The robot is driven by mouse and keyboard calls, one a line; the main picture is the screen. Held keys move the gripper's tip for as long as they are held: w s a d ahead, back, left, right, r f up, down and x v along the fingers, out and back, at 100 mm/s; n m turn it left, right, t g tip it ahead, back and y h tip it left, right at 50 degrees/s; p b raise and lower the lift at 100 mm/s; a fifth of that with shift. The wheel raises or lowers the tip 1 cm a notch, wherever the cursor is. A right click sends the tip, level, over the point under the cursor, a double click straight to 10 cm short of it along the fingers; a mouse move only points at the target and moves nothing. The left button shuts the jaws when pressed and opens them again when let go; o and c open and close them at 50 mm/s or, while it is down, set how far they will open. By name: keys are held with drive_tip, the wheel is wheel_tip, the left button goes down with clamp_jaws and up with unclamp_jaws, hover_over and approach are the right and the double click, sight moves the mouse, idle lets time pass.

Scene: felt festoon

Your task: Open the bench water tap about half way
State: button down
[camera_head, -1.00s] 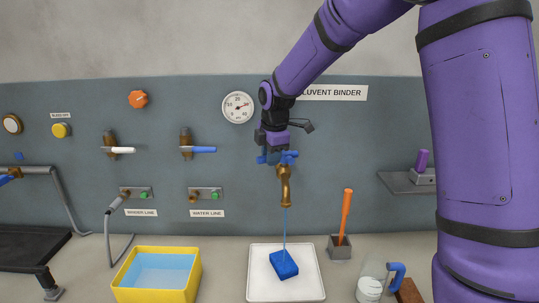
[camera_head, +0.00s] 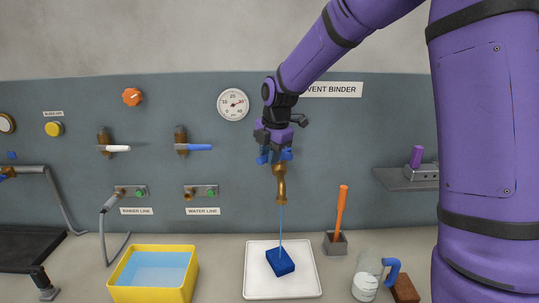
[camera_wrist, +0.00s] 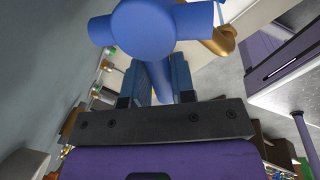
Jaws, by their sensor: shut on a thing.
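The bench water tap (camera_head: 281,186) is brass and sticks out from the blue-grey panel. A thin blue stream (camera_head: 281,232) runs from its spout down onto a blue block (camera_head: 280,262) in a white tray (camera_head: 256,289). My gripper (camera_head: 275,157) is at the top of the tap, shut on its blue handle (camera_head: 285,155). In the wrist view the blue handle (camera_wrist: 163,30) fills the top middle, with one of its arms between my two fingers. Part of the brass tap (camera_wrist: 222,42) shows at its right. In the head view my fingers hide part of the handle.
A yellow basin (camera_head: 150,288) of water stands left of the tray. An orange-handled tool (camera_head: 341,210) in a holder, a jar (camera_head: 365,287) and a brown block (camera_head: 405,290) are to the right. White (camera_head: 117,148) and blue (camera_head: 199,147) levers stick out of the panel.

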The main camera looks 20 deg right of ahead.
drive_tip(key=c, duration=1)
unclamp_jaws()
drive_tip(key=shift+o, duration=0.2)
wheel_tip(320, 180, up, 11)
drive_tip(key=s+d, duration=0.1)
drive_tip(key=s, duration=0.1)
drive_tip(key=shift+f, duration=0.15)
drive_tip(key=s+d+m+t, duration=0.1)
drive_tip(key=s+d+m, duration=0.1)
drive_tip(key=s+m, duration=0.9)
drive_tip(key=s+d+m+t+h, duration=0.1)
drive_tip(key=s+d+m+t, duration=0.1)
drive_tip(key=s+m, duration=1)
drive_tip(key=s+d, duration=0.1)
drive_tip(key=s, duration=0.8)
